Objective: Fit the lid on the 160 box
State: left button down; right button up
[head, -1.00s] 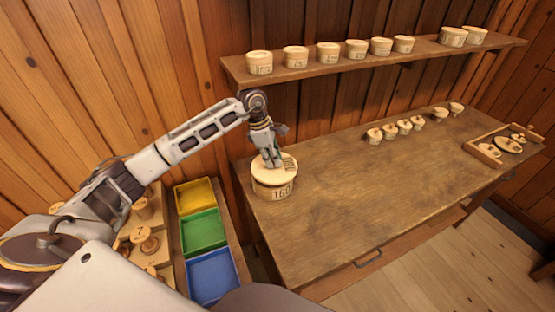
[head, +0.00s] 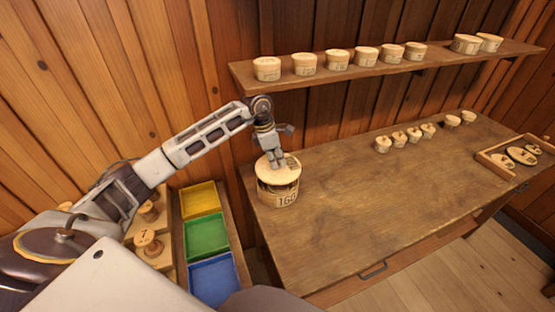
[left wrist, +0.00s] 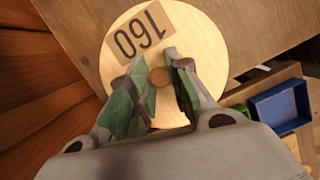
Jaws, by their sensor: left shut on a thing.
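The 160 box (head: 285,197) is a round pale wooden box with its number on the front. It stands upright on the workbench's left end. The round lid (head: 266,174), with a 160 label, is over the box; a dark gap shows between them at the left. My left gripper (head: 276,161) is shut on the lid's small central knob. In the left wrist view, the lid (left wrist: 205,75) fills the middle, its knob between the fingertips (left wrist: 160,78), and hides the box. My right gripper is not in view.
The workbench (head: 350,210) is clear to the right of the box. Several small tubs stand at its back, and a tray (head: 492,166) with oval pieces lies at its right end. A shelf (head: 400,66) holds several round boxes. Yellow, green (head: 205,234) and blue bins are at left.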

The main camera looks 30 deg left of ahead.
pick_arm(q)
jog(key=shift+w+r, duration=0.2)
jog(key=shift+s+a+f+b, duration=0.1)
jog(key=shift+f+b, duration=0.15)
jog(key=shift+f, duration=0.1)
jog(key=shift+s+a+f+b, duration=0.1)
jog(key=shift+f+b, duration=0.1)
jog(key=shift+f, duration=0.65)
jog(key=shift+d+f+b, duration=0.15)
jog(key=shift+f+b, duration=0.3)
jog(key=shift+f, duration=0.55)
jog(key=shift+f+b, duration=0.25)
jog(key=shift+b, duration=0.2)
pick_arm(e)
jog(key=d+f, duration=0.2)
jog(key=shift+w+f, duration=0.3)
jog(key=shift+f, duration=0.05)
